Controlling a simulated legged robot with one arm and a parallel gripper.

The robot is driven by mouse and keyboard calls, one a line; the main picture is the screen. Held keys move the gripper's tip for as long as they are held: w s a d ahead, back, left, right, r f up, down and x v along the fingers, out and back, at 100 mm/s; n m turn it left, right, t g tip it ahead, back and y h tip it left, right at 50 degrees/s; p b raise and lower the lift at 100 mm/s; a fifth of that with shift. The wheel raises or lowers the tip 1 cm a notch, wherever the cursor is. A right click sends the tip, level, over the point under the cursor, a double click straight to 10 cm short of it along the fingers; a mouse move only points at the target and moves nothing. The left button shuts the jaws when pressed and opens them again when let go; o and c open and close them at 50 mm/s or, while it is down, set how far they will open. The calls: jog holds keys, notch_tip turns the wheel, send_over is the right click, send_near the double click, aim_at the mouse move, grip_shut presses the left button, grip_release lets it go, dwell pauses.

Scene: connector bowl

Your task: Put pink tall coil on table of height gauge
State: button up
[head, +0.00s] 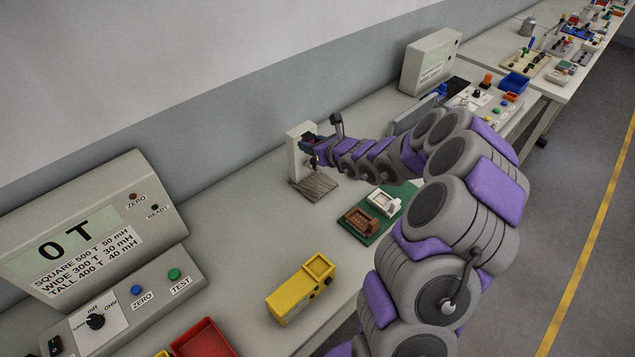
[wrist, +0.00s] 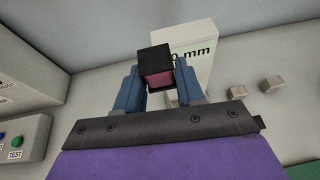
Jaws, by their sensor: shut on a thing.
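My gripper (head: 314,146) is at the height gauge, above its table and close to its white upright. In the wrist view its blue fingers (wrist: 158,84) are shut on the pink tall coil (wrist: 160,78), which has a black top end and a pink body. The white height gauge (head: 294,150) stands against the back of the bench, with a grey ridged table (head: 318,189) at its foot. In the wrist view the gauge face (wrist: 196,42) reads mm behind the coil. The coil's lower end and its gap to the table are hidden.
A green board (head: 374,226) with a brown and a white holder lies right of the gauge. A yellow device (head: 300,288), a red bin (head: 204,340) and a meter console (head: 90,235) reading 0 T stand nearer. Bench between console and gauge is clear.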

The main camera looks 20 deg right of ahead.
jog(key=d+f, duration=0.5)
jog(key=b, duration=0.2)
send_near(320, 186)
jog(key=w, duration=0.1)
jog(key=w+a, duration=0.1)
jog(key=w, duration=0.2)
jog(key=shift+w+a+f, duration=0.25)
jog(key=shift+w+a, duration=0.1)
jog(key=shift+a, duration=0.05)
jog(key=shift+w+a+r, duration=0.2)
jog(key=shift+w+a, duration=0.1)
jog(key=shift+w, duration=0.3)
jog(key=x, duration=0.3)
jog(key=shift+a+r+b, duration=0.15)
jog(key=shift+r+b, duration=0.1)
jog(key=shift+b, duration=0.05)
jog(key=shift+f, duration=0.3)
jog(key=shift+f, duration=0.3)
